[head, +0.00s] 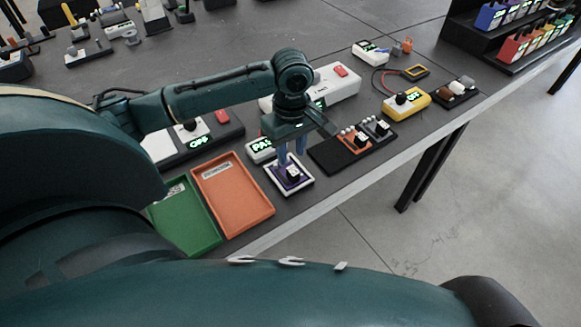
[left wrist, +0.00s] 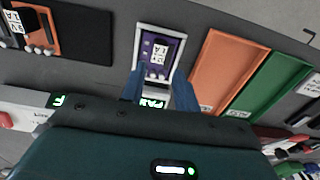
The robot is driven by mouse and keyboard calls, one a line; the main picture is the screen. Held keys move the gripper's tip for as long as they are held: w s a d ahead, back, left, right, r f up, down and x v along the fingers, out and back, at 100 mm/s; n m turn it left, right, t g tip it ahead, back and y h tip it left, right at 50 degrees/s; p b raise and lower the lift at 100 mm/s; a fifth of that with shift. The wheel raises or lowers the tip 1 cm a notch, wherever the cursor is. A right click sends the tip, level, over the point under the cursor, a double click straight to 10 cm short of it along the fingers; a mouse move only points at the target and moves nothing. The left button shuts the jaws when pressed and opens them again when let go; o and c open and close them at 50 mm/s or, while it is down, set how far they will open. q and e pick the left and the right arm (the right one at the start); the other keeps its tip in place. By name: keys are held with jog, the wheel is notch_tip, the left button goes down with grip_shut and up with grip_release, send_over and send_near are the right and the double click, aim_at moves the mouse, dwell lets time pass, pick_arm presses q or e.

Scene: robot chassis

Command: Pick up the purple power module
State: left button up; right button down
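The purple power module (head: 290,176) sits in a white-rimmed square holder on the table, with a black knob-like block on top. It also shows in the left wrist view (left wrist: 152,62), upper middle, with a small label on its black block. My left gripper (head: 291,158) points down just above and behind the module. In the left wrist view its two blue fingers (left wrist: 157,78) are spread apart, with the module beyond and between their tips. Nothing shows between the fingers as held. My right gripper is not seen.
An orange tray (head: 262,213) and a green tray (head: 203,238) lie left of the module. A black board with orange and grey modules (head: 330,160) lies to the right. A lit display block (head: 258,152) stands close behind. The table's front edge is near.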

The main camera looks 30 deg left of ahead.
pick_arm(q)
jog(key=shift+d+f, duration=0.2)
jog(key=shift+f, duration=1.6)
jog(key=shift+d+f, duration=0.2)
jog(key=shift+f, duration=1.55)
jog(key=shift+c, duration=0.3)
grip_shut()
